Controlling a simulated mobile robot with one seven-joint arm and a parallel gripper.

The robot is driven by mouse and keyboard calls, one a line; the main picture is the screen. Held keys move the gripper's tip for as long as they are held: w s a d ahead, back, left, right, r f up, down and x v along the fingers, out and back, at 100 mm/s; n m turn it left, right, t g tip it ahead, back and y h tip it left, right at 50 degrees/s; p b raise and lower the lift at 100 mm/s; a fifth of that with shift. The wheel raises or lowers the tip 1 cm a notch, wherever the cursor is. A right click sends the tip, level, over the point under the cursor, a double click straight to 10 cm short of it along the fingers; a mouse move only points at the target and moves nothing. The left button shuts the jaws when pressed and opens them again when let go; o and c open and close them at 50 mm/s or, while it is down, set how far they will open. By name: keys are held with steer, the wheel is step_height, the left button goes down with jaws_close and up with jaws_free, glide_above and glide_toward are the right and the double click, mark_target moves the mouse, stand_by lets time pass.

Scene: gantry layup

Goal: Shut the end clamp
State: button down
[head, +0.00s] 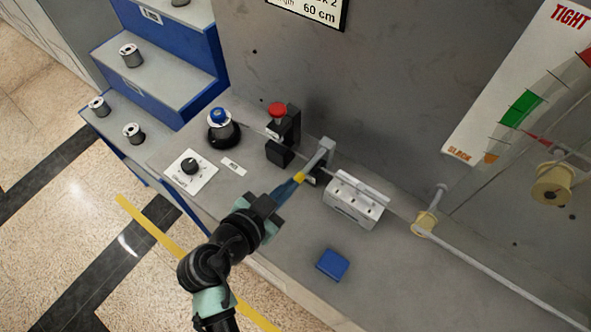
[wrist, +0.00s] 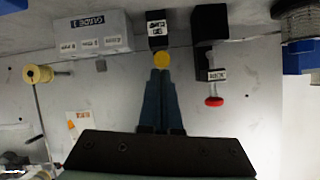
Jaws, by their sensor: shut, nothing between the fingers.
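The end clamp appears to be the small dark-based fitting with a grey lever arm (head: 322,154) and a yellow tip (head: 300,178), standing between the black block and the white guide block. In the wrist view its dark labelled base (wrist: 157,30) sits just beyond the yellow tip (wrist: 162,60). The label is upside down and too small to read surely. My gripper (head: 295,183) is shut and empty, with its blue fingertips right at the yellow tip. The fingertips (wrist: 162,72) look close against it in the wrist view, but contact cannot be told.
A black block with a red knob (head: 278,109) stands to the left. A white guide block (head: 354,200) stands to the right, with a yellow roller (head: 425,224) beyond. A thin line crosses the bench. A blue pad (head: 332,265) and a dial (head: 190,166) lie nearer the front.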

steer(key=shift+s+a+f+b, duration=0.15)
steer(key=shift+s+f+b, duration=0.05)
steer(key=shift+f+b, duration=0.75)
